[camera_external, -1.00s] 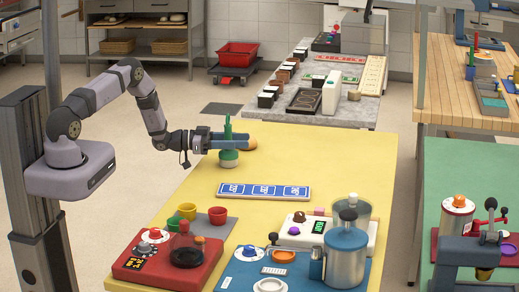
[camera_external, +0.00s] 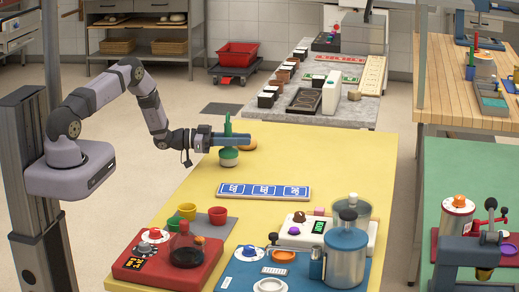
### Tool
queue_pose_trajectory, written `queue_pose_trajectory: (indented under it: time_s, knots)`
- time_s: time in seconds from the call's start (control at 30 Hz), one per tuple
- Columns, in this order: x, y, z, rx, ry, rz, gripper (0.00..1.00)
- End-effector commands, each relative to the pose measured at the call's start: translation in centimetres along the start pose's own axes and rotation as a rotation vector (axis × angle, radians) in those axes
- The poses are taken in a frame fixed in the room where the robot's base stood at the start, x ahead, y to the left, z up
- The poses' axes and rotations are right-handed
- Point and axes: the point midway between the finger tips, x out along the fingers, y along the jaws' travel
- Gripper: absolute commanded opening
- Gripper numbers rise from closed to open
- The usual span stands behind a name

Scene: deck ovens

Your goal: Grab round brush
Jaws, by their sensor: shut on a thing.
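The round brush (camera_external: 229,156) is a green upright handle over a pale, rounded base with a green upper part. It is at the far left part of the yellow table, in the external view. My gripper (camera_external: 231,140) reaches in from the left, level, and is shut on the brush. The jaws hide the middle of the brush. The brush's base is at or just above the table top; I cannot tell which.
A round tan-orange thing (camera_external: 248,144) lies just right of and behind the brush. A blue-and-white panel strip (camera_external: 263,191) lies in front on the yellow table (camera_external: 330,160). A red unit (camera_external: 160,263), small cups (camera_external: 188,210) and a metal canister (camera_external: 346,256) stand at the near end.

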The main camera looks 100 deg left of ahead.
Motion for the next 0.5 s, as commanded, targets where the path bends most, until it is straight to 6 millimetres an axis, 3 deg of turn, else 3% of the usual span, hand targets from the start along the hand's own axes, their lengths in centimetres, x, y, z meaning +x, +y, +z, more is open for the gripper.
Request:
queue_pose_trajectory:
  time_s: [0.27,0.5]
  knots:
    - [0.0,0.0,-2.5,0.002,0.003,0.000,0.00]
    - [0.0,-0.1,-6.0,0.004,0.003,0.001,0.00]
